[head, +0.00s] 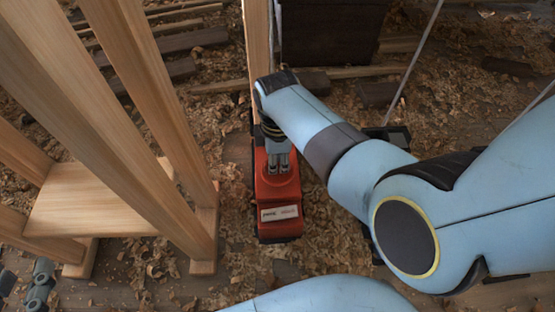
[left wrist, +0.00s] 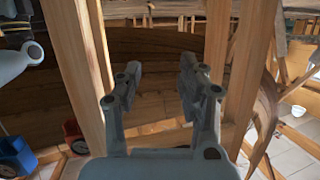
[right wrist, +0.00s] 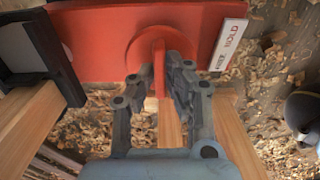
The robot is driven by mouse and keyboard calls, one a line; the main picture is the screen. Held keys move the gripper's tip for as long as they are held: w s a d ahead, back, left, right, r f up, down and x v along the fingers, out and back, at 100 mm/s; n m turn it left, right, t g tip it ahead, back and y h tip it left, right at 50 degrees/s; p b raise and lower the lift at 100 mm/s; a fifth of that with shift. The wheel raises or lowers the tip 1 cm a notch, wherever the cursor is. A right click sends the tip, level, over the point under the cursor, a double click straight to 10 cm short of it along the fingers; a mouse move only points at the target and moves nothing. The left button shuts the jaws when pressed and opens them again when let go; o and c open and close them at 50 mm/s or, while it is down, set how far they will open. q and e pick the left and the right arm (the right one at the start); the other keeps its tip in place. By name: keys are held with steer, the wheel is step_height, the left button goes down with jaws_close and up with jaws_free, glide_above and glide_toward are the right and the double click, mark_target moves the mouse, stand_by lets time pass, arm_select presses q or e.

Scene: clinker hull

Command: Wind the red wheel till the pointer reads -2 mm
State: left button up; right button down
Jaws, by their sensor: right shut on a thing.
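The red wheel (right wrist: 159,66) shows nearly edge-on in the right wrist view, in front of a red housing (right wrist: 100,40) with a white label. My right gripper (right wrist: 169,75) is shut on the wheel, one finger on each side. In the head view the red housing (head: 278,190) stands on the floor below my right arm, and my right gripper (head: 279,162) reaches down over it; the wheel is hidden there. My left gripper (left wrist: 159,75) is open and empty between wooden posts in the left wrist view. I cannot make out the pointer or its scale in any view.
A wooden trestle (head: 95,200) stands close left of the red housing. A wooden post (head: 257,40) rises behind it. A dark framed device (right wrist: 35,50) is beside the housing in the right wrist view. Shavings cover the floor. A blue box (left wrist: 15,158) shows in the left wrist view.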

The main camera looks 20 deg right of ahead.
stand_by(0.3)
arm_select(q)
steer(key=s+f+g+p, duration=0.1)
steer(key=s+f+g, duration=0.2)
steer(key=s+f, duration=0.25)
arm_select(e)
steer(key=shift+r+m, duration=0.1)
steer(key=shift+m, duration=0.5)
steer(key=m+p, duration=0.2)
steer(key=shift+r+m, duration=0.1)
steer(key=shift+m, duration=0.2)
steer(key=shift+m+p, duration=0.45)
steer(key=shift+m, duration=0.55)
steer(key=m+p, duration=0.1)
steer(key=m, duration=0.2)
arm_select(q)
steer(key=shift+w+a+r+n+g+y, duration=0.2)
steer(key=shift+w+r+g, duration=0.15)
steer(key=shift+r+g, duration=0.45)
steer(key=shift+w+a+r+n+g+y, duration=0.15)
steer(key=shift+w+r+g, duration=0.25)
steer(key=shift+r+g, duration=0.45)
steer(key=shift+w+a+r+n+g+y, duration=0.1)
steer(key=shift+w+a+r+g, duration=0.2)
steer(key=shift+r+g, duration=0.5)
arm_select(e)
steer(key=shift+f+m, duration=0.2)
steer(key=shift+m, duration=1.2)
arm_select(q)
steer(key=shift+f, duration=0.2)
